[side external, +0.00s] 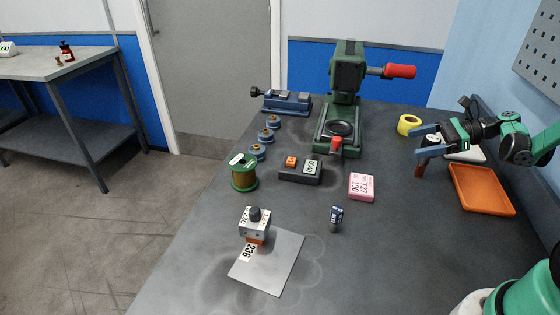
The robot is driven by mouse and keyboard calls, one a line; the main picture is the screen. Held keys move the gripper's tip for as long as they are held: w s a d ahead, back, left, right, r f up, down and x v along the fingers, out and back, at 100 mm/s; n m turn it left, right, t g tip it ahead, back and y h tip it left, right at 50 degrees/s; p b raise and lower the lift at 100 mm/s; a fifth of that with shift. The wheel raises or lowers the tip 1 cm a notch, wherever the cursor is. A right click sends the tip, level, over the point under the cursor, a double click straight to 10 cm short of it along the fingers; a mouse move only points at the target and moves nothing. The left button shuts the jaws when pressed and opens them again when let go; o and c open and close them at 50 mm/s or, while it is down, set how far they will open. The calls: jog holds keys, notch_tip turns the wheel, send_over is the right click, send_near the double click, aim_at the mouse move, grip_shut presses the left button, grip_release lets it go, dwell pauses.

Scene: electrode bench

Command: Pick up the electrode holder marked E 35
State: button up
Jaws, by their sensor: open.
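No label reading E 35 can be made out in the side external view. A small upright dark-blue piece with a pale label (336,216) stands on the bench, right of the grey sheet; its marking is too small to read, and I cannot tell if it is the electrode holder. My gripper (425,158) is open at the right, above the bench near the orange tray. It is well apart from the blue piece, farther back and to the right. A reddish-brown part shows at its fingertips; I cannot tell what it is.
A grey sheet (283,268) lies in front with a white-and-orange block (254,224). Behind are a wire spool (243,177), dark box (300,174), pink block (361,187) and green press (346,90). An orange tray (482,190) and yellow tape roll (409,125) are right.

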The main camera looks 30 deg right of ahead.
grip_shut()
jog(key=shift+r, duration=0.1)
dwell(0.4)
